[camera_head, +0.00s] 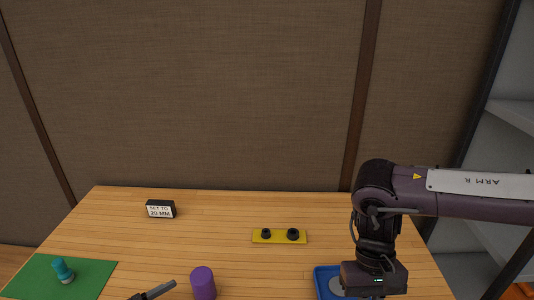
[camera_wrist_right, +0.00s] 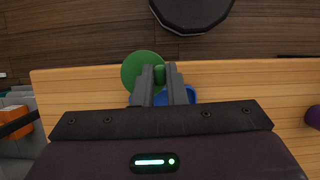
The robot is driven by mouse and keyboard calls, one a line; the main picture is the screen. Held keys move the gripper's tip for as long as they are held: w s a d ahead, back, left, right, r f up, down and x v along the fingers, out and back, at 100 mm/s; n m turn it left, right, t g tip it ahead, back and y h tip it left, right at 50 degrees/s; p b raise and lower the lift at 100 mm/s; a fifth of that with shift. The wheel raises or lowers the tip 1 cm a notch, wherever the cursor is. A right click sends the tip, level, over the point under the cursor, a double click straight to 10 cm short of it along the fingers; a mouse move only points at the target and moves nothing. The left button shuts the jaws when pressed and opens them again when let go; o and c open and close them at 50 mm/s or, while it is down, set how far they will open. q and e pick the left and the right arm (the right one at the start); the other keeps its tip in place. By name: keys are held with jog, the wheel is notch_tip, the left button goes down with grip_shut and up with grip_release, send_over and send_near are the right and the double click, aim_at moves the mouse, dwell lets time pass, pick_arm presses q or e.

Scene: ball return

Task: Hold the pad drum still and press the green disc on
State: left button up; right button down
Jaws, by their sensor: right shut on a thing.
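The green disc (camera_wrist_right: 142,68) shows in the right wrist view, with a small green knob (camera_wrist_right: 160,74) between my right gripper's fingers. My right gripper (camera_wrist_right: 160,82) is shut on that knob, over or near a blue tray (camera_wrist_right: 188,95). In the head view its fingertips are hidden, and its body is above the right of the table. A purple cylinder (camera_head: 203,282), perhaps the pad drum, stands upright at the table's front.
The blue tray (camera_head: 319,282) holds a pale round thing beside my right gripper. A yellow plate (camera_head: 279,240) with two black knobs lies mid-table. A small sign (camera_head: 160,209) stands at the back left. A green mat (camera_head: 95,275) carries a teal object (camera_head: 63,269). Table between is clear.

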pick_arm(q)
jog(key=b+x, duration=0.1)
jog(key=x, duration=0.6)
jog(key=shift+w+d, duration=0.2)
jog(key=shift+d, duration=0.05)
pick_arm(e)
jog(key=shift+f, duration=0.85)
pick_arm(q)
jog(key=c, duration=1.2)
